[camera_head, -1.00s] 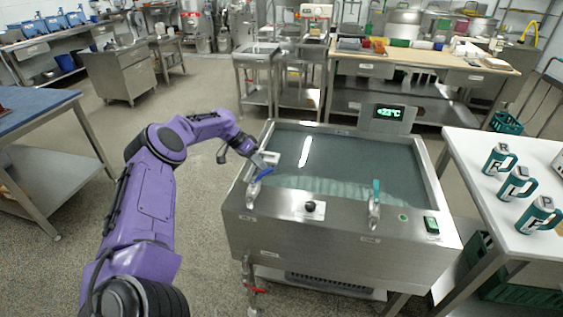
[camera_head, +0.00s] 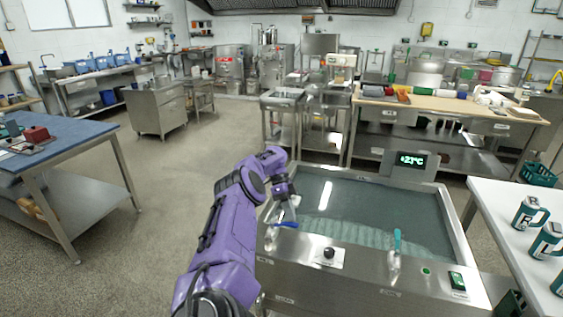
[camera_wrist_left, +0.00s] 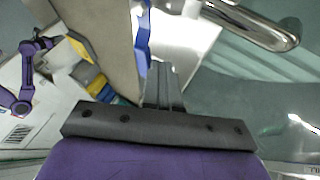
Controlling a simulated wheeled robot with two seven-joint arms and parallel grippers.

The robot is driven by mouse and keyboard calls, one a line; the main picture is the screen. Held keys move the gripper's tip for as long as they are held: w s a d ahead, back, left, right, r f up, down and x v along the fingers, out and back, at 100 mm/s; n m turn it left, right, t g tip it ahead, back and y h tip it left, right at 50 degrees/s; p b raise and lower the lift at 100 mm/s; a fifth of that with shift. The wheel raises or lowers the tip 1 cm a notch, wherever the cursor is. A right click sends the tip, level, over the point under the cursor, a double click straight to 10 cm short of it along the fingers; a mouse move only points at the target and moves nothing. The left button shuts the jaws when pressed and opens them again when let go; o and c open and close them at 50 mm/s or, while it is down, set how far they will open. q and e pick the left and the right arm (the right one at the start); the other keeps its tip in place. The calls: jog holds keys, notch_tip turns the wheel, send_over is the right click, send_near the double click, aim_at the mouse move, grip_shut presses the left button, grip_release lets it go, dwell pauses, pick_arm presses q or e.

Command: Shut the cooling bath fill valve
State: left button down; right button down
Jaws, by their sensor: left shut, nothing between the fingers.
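The cooling bath (camera_head: 372,275) is a steel tank of water with two lever taps on its front. The left tap has a blue lever (camera_head: 285,225) lying nearly level; the right tap has a teal lever (camera_head: 397,241) standing upright. Which is the fill valve is not legible. My left gripper (camera_head: 291,203) is shut and empty, just above and behind the blue lever. In the left wrist view the shut fingers (camera_wrist_left: 163,85) are close beside the blue lever (camera_wrist_left: 143,40); contact is unclear. A metal spout (camera_wrist_left: 255,25) shows over the water. My right gripper is out of view.
A black knob (camera_head: 329,253) sits between the taps, and a display (camera_head: 412,160) stands at the bath's back. A blue-topped table (camera_head: 70,140) is at the left; floor between is clear.

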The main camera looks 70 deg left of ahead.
pick_arm(q)
jog(key=shift+d+m+g, duration=0.45)
jog(key=shift+m+g, duration=0.05)
jog(key=shift+m, duration=0.3)
jog(key=s+d+r+p, duration=0.2)
jog(key=d+r+p, duration=0.3)
jog(key=r+p, duration=0.6)
jog(key=s+d+r+p, duration=0.2)
jog(key=s+d, duration=0.3)
jog(key=d, duration=0.2)
jog(key=shift+d, duration=0.1)
dwell(0.5)
